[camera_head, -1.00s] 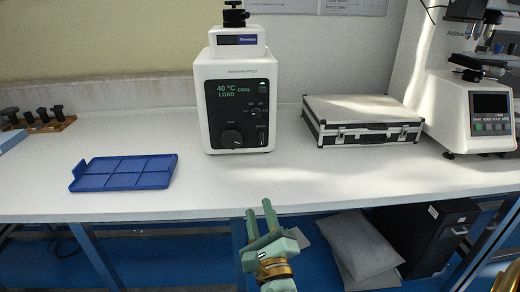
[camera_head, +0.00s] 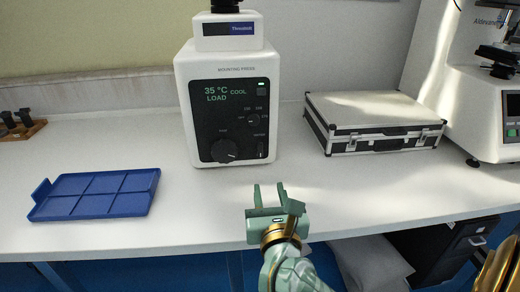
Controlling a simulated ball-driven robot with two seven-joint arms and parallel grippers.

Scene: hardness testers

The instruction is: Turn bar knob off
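The mounting press (camera_head: 185,90) is a white machine on the bench with a black front panel. Its lit display (camera_head: 224,95) reads 35 °C, COOL, LOAD. A large dark knob with a raised bar (camera_head: 224,150) sits low on the panel, its bar tilted. A smaller knob (camera_head: 253,120) with labels around it sits higher on the right. My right gripper (camera_head: 269,187) is open and empty, fingers pointing toward the press. It is in front of and below the panel, right of the large knob and apart from it. My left gripper is out of view.
A blue divided tray (camera_head: 97,194) lies left on the white bench (camera_head: 190,215). A black and silver case (camera_head: 368,118) lies right of the press, with a white tester (camera_head: 474,110) beyond it. The bench in front of the press is clear.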

